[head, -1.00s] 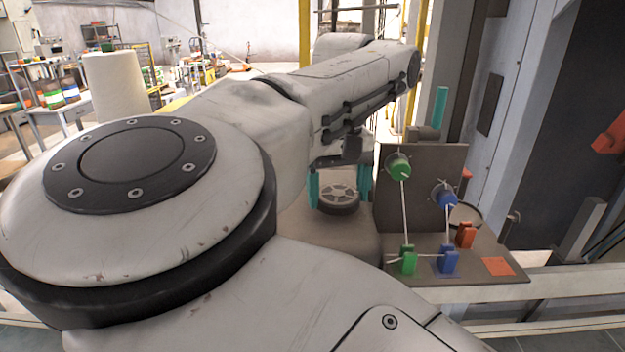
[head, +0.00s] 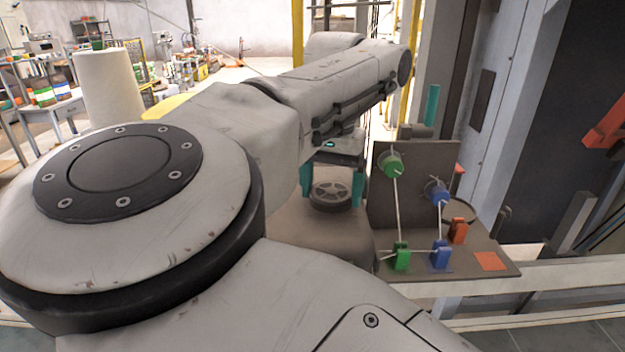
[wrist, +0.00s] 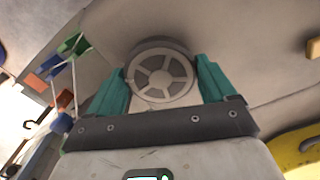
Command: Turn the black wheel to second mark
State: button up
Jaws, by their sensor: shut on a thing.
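The black wheel (head: 331,194) has a dark rim and a light grey spoked face. It sits on top of a rounded beige housing (head: 315,240) in the head view. In the wrist view the wheel (wrist: 160,76) lies between the two teal fingers of my gripper (wrist: 165,85). The fingers are on opposite sides of the rim and shut on it. My gripper (head: 332,188) also shows in the head view, reaching down around the wheel. I cannot make out any marks beside the wheel.
Right of the wheel stands a brown panel (head: 410,165) with green (head: 391,165) and blue (head: 436,192) knobs, strings, and green, blue and orange clips on its base. A white rail (head: 480,295) runs in front. A teal post (head: 432,105) rises behind the panel.

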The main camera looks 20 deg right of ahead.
aim_at(331, 191)
dwell(0.4)
jog(key=o, duration=0.9)
jog(key=shift+c, duration=0.2)
notch_tip(331, 191, up, 11)
jog(key=b, duration=0.1)
